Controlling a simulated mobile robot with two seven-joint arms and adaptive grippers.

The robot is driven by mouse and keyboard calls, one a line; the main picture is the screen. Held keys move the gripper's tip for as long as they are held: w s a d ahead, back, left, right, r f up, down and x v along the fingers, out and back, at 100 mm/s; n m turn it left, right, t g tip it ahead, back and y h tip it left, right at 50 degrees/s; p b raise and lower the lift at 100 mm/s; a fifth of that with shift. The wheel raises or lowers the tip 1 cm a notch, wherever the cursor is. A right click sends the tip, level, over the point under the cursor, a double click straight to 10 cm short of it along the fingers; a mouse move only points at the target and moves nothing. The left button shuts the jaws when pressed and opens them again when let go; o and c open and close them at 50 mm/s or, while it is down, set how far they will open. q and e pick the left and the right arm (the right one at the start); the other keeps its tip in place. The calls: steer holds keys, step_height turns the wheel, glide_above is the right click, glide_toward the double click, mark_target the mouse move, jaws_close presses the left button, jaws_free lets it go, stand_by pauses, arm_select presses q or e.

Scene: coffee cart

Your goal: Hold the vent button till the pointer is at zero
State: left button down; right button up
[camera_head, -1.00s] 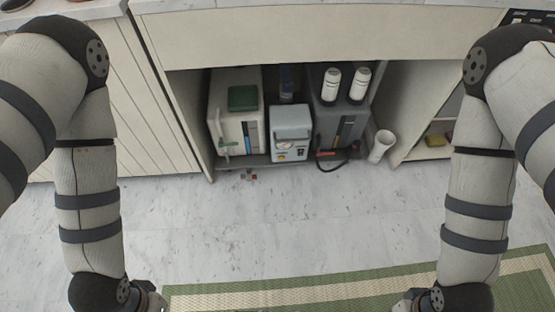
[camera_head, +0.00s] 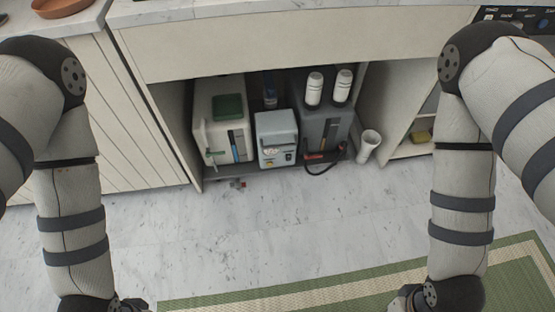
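A small light grey box (camera_head: 277,131) with a panel of small controls on its front stands low in the open cabinet. It sits between a white tank with a green lid and a dark grey tank. The vent button and the pointer are too small to make out. My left gripper (camera_head: 138,305) shows only in part at the bottom edge, left of the mat. My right gripper (camera_head: 402,302) is also mostly cut off at the bottom edge. Both are far from the box, and their fingers are hidden.
The white tank (camera_head: 213,133) and the dark grey tank (camera_head: 329,128), with two white bottles (camera_head: 314,89) on it, flank the box closely. A white cup-like tube (camera_head: 369,143) leans at the right. A green mat (camera_head: 330,290) lies in front; the marble floor (camera_head: 270,222) between is mostly clear.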

stand_by(0.3)
jaws_close()
stand_by(1.2)
